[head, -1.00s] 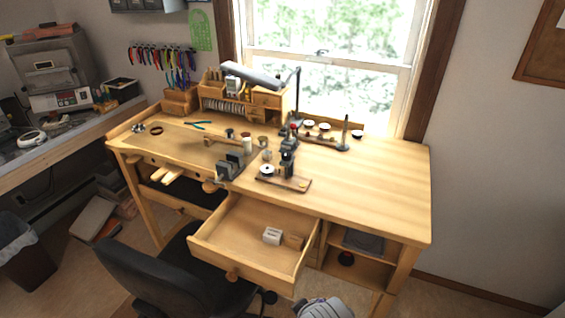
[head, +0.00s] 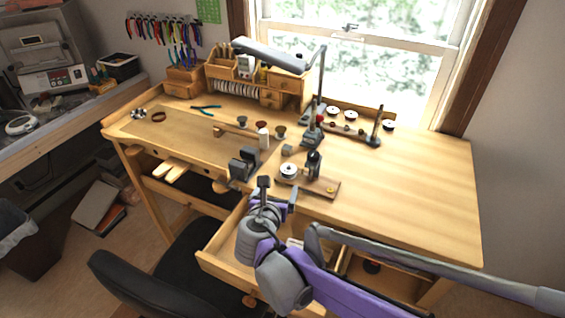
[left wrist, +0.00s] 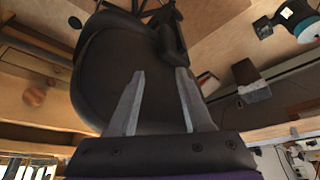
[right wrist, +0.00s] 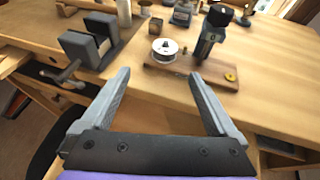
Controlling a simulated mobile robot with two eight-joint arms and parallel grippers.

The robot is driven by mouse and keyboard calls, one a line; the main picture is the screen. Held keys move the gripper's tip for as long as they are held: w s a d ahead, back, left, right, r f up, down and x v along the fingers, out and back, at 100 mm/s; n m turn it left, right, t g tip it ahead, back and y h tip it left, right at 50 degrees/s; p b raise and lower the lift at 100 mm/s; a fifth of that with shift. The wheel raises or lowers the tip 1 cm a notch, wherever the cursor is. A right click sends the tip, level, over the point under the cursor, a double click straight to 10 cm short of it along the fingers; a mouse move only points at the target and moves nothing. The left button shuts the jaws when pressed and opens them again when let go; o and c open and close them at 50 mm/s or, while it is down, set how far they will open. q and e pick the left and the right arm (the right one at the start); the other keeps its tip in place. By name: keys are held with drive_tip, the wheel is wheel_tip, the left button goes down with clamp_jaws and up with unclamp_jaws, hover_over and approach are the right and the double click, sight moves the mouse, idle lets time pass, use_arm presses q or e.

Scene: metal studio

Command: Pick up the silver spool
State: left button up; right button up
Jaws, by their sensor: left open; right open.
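A silver-white spool (head: 289,170) sits on a small wooden board (head: 325,188) on the workbench, beside a dark stand. The spool also shows in the right wrist view (right wrist: 165,50), ahead of my right gripper (right wrist: 158,76), with its round face and centre hole up. In the head view my right gripper (head: 279,190) is in front of the board, near the bench's front edge, apart from the spool. It is open and empty. My left gripper (left wrist: 160,74) shows only in the left wrist view, open and empty, with the dark chair behind its fingers.
A grey vise (head: 243,166) stands left of the board. The open drawer (head: 222,254) juts out below the bench edge, partly hidden by my right arm. A rack with several spools (head: 350,116) stands behind. The bench's right side is clear.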

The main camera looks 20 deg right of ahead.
sight(287, 174)
drive_tip(key=x, duration=0.4)
drive_tip(key=shift+w+d+f, duration=0.1)
drive_tip(key=shift+d+f, duration=0.1)
drive_tip(key=shift+d, duration=0.1)
drive_tip(key=x, duration=0.5)
drive_tip(key=shift+w+d, duration=0.15)
drive_tip(key=shift+d, duration=0.25)
drive_tip(key=shift+r, duration=0.1)
drive_tip(key=shift+c, duration=0.3)
drive_tip(key=c, duration=1.4)
